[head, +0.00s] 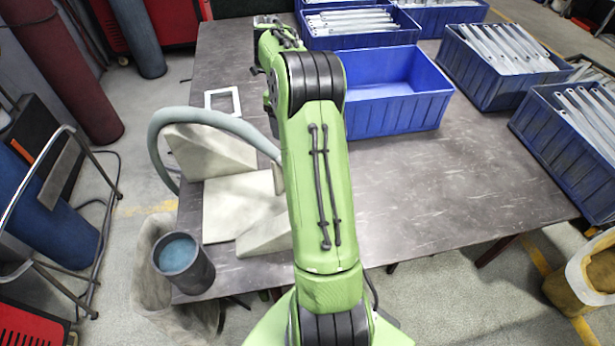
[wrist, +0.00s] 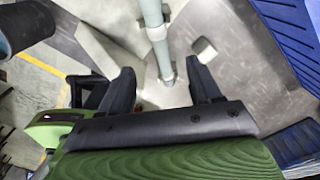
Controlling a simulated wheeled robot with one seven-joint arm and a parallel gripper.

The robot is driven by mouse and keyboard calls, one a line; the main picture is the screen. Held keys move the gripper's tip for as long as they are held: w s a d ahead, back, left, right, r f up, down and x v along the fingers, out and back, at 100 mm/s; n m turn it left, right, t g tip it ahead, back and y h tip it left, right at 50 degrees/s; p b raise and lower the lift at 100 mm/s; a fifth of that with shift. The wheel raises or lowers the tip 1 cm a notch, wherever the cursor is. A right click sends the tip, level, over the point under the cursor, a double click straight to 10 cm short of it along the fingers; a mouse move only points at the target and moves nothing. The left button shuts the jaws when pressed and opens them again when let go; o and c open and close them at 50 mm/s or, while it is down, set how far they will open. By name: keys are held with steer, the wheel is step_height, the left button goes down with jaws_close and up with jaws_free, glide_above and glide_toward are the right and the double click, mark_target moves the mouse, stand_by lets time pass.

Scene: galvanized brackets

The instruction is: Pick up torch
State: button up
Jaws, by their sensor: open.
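The torch appears to be the grey-green hose-like piece (head: 205,115) arching over pale blocks on the table's left side in the head view. Its right end passes behind my arm. In the wrist view, a grey tube with a collar (wrist: 156,32) runs down from the top edge towards the gap between my fingers. My gripper (wrist: 161,68) is open, with one dark finger on each side of the tube's line. I cannot tell whether the tube is between the fingers or beyond them.
Pale angled blocks (head: 208,155) stand beside the hose. A dark cup with blue inside (head: 190,278) is at the table's front left corner. The table's right front is clear.

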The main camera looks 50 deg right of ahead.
steer(key=f, duration=0.4)
steer(key=f+b, duration=0.1)
steer(key=f, duration=0.3)
steer(key=shift+w+a, duration=0.15)
steer(key=shift+a, duration=0.05)
step_height(320, 180, down, 5)
steer(key=shift+f+b, duration=0.2)
steer(key=shift+b, duration=0.55)
steer(key=shift+r, duration=0.1)
steer(key=c, duration=1.1)
